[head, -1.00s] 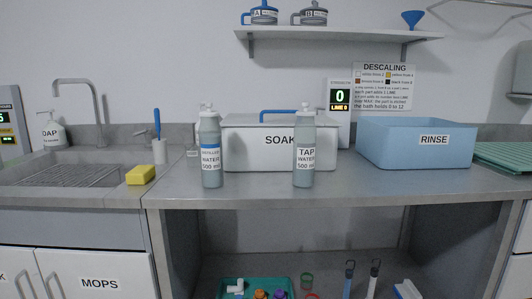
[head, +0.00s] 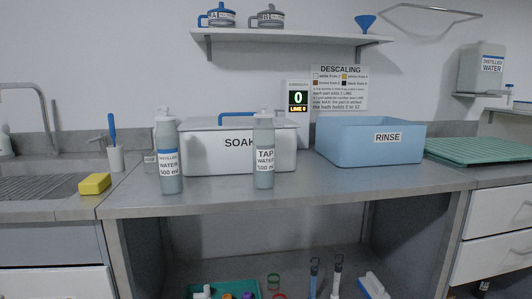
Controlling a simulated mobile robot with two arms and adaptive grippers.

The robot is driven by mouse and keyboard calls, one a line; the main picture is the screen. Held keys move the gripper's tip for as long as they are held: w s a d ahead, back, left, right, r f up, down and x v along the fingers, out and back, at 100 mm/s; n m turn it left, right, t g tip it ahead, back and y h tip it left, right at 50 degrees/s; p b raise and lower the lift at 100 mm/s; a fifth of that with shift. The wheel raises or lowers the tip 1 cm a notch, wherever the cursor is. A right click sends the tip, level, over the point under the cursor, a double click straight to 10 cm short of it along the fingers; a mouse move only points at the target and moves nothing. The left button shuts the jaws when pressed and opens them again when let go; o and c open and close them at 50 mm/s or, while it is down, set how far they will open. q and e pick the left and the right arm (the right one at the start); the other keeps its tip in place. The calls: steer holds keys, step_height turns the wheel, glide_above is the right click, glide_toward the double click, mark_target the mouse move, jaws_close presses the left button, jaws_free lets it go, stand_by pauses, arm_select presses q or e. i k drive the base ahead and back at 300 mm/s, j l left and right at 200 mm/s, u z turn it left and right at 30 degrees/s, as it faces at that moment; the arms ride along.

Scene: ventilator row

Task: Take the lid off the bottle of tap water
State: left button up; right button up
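The tap water bottle (head: 264,152) stands upright on the steel counter, in front of the right part of the SOAK box. It is grey and translucent, with a label reading TAP WATER 500 ml. Its pale lid (head: 263,114) sits on top. A similar distilled water bottle (head: 168,155) with a blue-banded label stands to its left, with a pale lid on it too. Neither of my grippers shows in the head view.
The white SOAK box (head: 212,155) stands close behind the bottles. A blue RINSE tub (head: 372,154) is to the right, then a green mat (head: 468,151). A yellow sponge (head: 95,184) lies by the sink. The counter (head: 330,186) right of the tap bottle is clear at the front.

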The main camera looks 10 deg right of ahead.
mark_target(264, 106)
steer(key=i+j+z, duration=0.45)
steer(key=i+j, duration=0.15)
steer(key=i, duration=0.15)
